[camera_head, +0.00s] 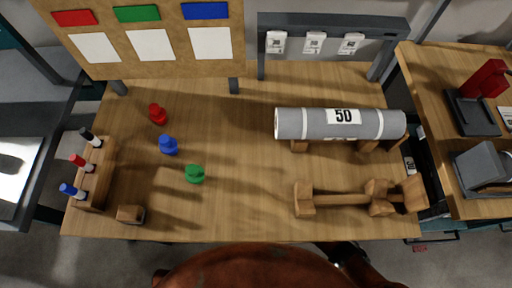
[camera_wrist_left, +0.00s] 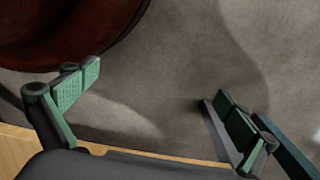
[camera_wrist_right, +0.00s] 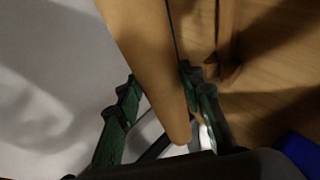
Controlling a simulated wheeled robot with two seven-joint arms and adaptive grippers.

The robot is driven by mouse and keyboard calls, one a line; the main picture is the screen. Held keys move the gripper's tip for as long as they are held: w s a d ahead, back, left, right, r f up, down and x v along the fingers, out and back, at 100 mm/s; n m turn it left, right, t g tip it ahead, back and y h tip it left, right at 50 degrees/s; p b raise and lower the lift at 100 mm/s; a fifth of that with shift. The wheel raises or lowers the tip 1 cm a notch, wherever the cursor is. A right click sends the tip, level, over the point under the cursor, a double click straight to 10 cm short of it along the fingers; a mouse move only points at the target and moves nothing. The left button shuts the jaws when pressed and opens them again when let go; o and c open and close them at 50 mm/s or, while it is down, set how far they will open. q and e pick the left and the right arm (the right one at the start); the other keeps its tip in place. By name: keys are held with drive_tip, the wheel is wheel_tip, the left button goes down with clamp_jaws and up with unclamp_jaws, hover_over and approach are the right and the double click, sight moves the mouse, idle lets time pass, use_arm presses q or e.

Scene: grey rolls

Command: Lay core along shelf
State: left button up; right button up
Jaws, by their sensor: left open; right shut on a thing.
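My right gripper (camera_wrist_right: 160,88) is shut on a long, smooth tan piece (camera_wrist_right: 150,45) with a rounded lower end in the right wrist view. Its far end runs out of the picture, and I cannot tell for sure that it is the core. Neither gripper shows clearly in the head view. My left gripper (camera_wrist_left: 160,92) is open and empty above the grey floor, beside the table's edge (camera_wrist_left: 15,148). A dark grey shelf (camera_head: 335,22) with three white tags stands at the back right of the table.
A grey roll (camera_head: 300,124) marked 50 lies across wooden supports. A wooden stand with a bar (camera_head: 340,200) is in front of it. Red (camera_head: 157,114), blue (camera_head: 168,146) and green (camera_head: 195,174) pieces stand at left centre. A marker rack (camera_head: 98,172) is at left.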

use_arm(q)
drive_tip(key=shift+f, duration=0.1)
use_arm(e)
drive_tip(key=shift+d, duration=0.1)
drive_tip(key=shift+s+f+b, duration=0.1)
drive_tip(key=shift+f+b, duration=0.4)
drive_tip(key=shift+f, duration=0.5)
drive_tip(key=shift+f+b, duration=0.55)
drive_tip(key=shift+f, duration=0.45)
use_arm(q)
wheel_tip(320, 180, up, 12)
drive_tip(key=w+d+b, duration=0.1)
drive_tip(key=d+b, duration=0.1)
use_arm(e)
wheel_tip(320, 180, down, 3)
drive_tip(key=shift+f, duration=0.2)
use_arm(q)
drive_tip(key=shift+t+h, duration=0.5)
drive_tip(key=shift+t, duration=0.2)
drive_tip(key=shift+w+d+f+b, duration=0.3)
drive_tip(key=shift+w+d+f, duration=0.15)
drive_tip(key=shift+w+f, duration=0.35)
drive_tip(key=shift+w+d+f+b, duration=0.3)
drive_tip(key=shift+w+d+f, duration=0.1)
drive_tip(key=shift+w+f, duration=0.3)
use_arm(e)
drive_tip(key=shift+f, duration=1)
drive_tip(key=o, duration=1.3)
